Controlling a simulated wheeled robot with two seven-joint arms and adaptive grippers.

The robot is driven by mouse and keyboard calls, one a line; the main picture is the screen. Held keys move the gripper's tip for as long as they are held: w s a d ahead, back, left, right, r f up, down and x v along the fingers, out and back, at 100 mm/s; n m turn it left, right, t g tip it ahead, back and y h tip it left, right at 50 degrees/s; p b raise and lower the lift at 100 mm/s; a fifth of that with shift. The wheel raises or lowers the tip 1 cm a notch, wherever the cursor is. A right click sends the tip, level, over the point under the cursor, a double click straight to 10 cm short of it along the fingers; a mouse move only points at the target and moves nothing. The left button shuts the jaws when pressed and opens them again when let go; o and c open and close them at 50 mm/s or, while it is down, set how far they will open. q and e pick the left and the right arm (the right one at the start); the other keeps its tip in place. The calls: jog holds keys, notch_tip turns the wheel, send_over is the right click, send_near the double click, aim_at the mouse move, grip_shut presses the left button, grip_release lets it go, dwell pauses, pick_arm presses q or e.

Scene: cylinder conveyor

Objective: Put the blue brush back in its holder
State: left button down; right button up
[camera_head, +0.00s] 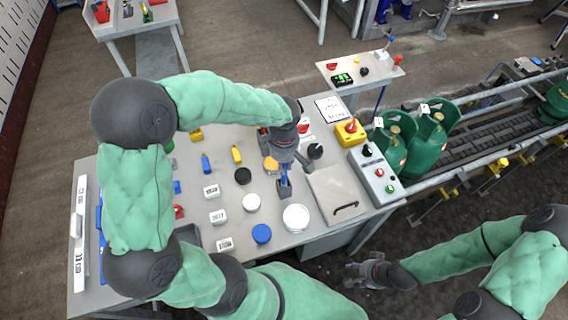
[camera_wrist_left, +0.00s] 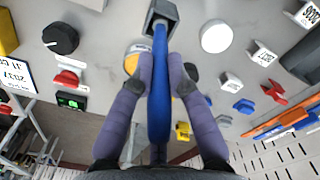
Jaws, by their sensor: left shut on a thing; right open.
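My left gripper (camera_head: 290,166) is over the table, shut on the blue brush (camera_head: 284,175). In the left wrist view, my left gripper's fingers (camera_wrist_left: 160,85) press on both sides of the brush's long blue handle (camera_wrist_left: 159,118). A small dark grey, box-like holder (camera_head: 284,190) shows at the handle's far end, and also at the top of the left wrist view (camera_wrist_left: 161,10). The handle's end meets the holder in both views; how deep it sits inside is hidden. My right gripper (camera_head: 352,271) is open and empty, off the table's front right.
The table (camera_head: 275,255) carries a white round lid (camera_head: 295,217), a blue round knob (camera_head: 261,233), a black knob (camera_head: 243,175) and several white labelled blocks. A flat plate with a handle (camera_head: 340,193) and a grey button box (camera_head: 375,175) stand to the right. Green gas cylinders (camera_head: 428,145) stand behind.

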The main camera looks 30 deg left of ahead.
pick_arm(q)
jog(key=shift+f+b, duration=0.55)
jog(key=shift+f, duration=0.05)
dwell(0.4)
jog(key=c, duration=1.1)
grip_release()
notch_tip(320, 180, up, 12)
jog(key=shift+r, duration=0.1)
